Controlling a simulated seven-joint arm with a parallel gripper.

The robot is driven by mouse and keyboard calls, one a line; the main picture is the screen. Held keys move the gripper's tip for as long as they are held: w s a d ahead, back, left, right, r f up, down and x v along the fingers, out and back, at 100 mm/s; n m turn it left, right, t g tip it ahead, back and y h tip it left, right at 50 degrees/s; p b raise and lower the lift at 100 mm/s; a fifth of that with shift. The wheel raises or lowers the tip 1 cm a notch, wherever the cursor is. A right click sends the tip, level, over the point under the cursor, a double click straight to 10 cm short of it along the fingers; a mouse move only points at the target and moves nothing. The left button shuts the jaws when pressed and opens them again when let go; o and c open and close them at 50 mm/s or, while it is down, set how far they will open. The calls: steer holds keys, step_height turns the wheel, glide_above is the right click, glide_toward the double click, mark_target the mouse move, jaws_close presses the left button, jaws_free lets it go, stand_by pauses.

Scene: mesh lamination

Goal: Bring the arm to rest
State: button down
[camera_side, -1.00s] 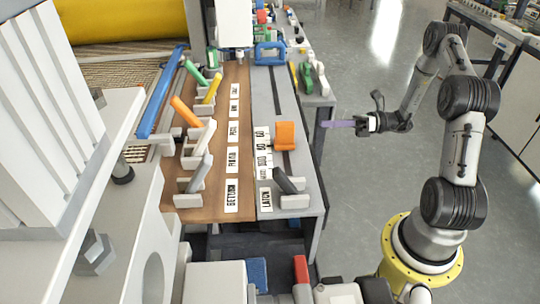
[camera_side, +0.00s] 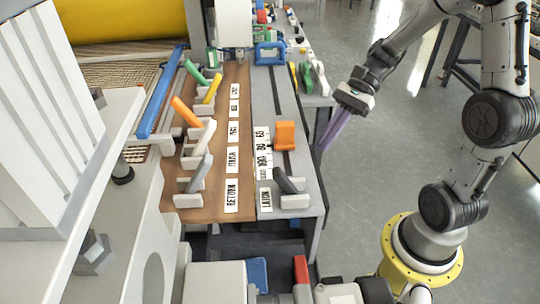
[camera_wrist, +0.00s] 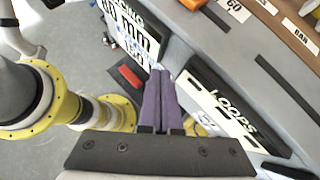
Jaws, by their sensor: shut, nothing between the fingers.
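My gripper (camera_side: 334,132) is in the side view, to the right of the lever bench and apart from it, over the grey floor. Its two long purple fingers point down and slightly left. They lie together with nothing between them. In the wrist view the purple fingers (camera_wrist: 158,100) are side by side and shut, in front of the bench's labelled front face. The arm reaches down to the gripper from the upper right, above its yellow base ring.
A brown board (camera_side: 235,150) carries several coloured levers and white labels. Beside it a grey strip (camera_side: 300,172) holds an orange block (camera_side: 285,135) and a dark lever (camera_side: 285,181). A blue handle (camera_side: 270,53) stands at the back.

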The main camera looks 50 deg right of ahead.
steer(key=s+r+n+t+h, duration=0.2)
steer(key=s+n+h, duration=0.3)
steer(key=n, duration=0.4)
steer(key=s+r+n+t+h, duration=0.2)
steer(key=s+r+n+h, duration=0.2)
steer(key=n, duration=0.5)
steer(key=shift+s+a+r+h, duration=0.45)
steer(key=shift+s+r, duration=0.25)
steer(key=shift+s, duration=0.25)
